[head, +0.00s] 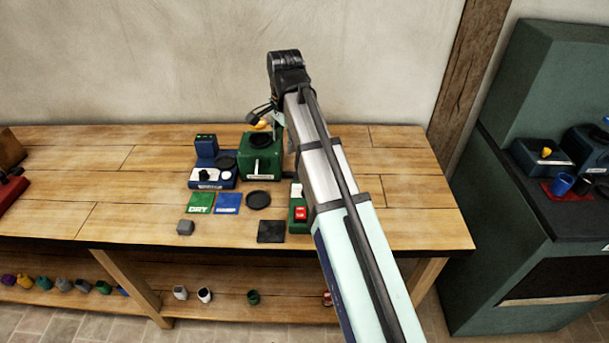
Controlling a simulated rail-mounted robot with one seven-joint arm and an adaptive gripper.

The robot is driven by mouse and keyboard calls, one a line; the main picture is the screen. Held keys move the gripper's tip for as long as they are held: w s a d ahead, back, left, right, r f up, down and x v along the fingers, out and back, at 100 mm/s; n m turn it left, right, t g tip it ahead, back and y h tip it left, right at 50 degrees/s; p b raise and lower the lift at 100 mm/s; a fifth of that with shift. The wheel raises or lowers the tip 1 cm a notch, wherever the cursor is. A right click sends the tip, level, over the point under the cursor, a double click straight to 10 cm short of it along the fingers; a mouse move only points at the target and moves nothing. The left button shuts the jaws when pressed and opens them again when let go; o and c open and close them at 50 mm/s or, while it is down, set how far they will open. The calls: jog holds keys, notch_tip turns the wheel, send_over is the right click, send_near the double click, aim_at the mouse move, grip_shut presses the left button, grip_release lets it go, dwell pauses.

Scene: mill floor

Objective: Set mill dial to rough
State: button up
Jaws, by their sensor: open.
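A green box-shaped machine (276,166), which looks like the mill, stands on the wooden bench. It has a round black top and a white pointer-like mark on its front; its lettering and dial setting are too small to read. My arm covers its right side. My gripper (261,117) hangs above the back of the machine, open, with a small yellow-orange thing (262,124) showing just below it. I cannot tell whether they touch. No grasp on the machine shows.
Green (199,203) and blue mats (228,204), a black dish (258,200), a grey block (185,227) and a red-buttoned green box (299,214) lie in front. The bench's left part (130,190) is mostly clear.

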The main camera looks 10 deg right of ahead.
jog(key=s+d+r+m+g+p, duration=0.1)
jog(key=s+d+m+g, duration=0.15)
jog(key=d, duration=0.35)
jog(key=shift+n+t+h, duration=0.3)
jog(key=shift+n+t, duration=0.05)
jog(key=shift+t, duration=0.1)
jog(key=f+p, duration=0.1)
jog(key=f, duration=0.4)
jog(key=f+p, duration=0.1)
jog(key=f, duration=0.5)
jog(key=f+p, duration=0.2)
jog(key=f, duration=0.3)
jog(key=shift+s+a+f, duration=0.2)
jog(key=shift+s+f, duration=0.2)
grip_shut()
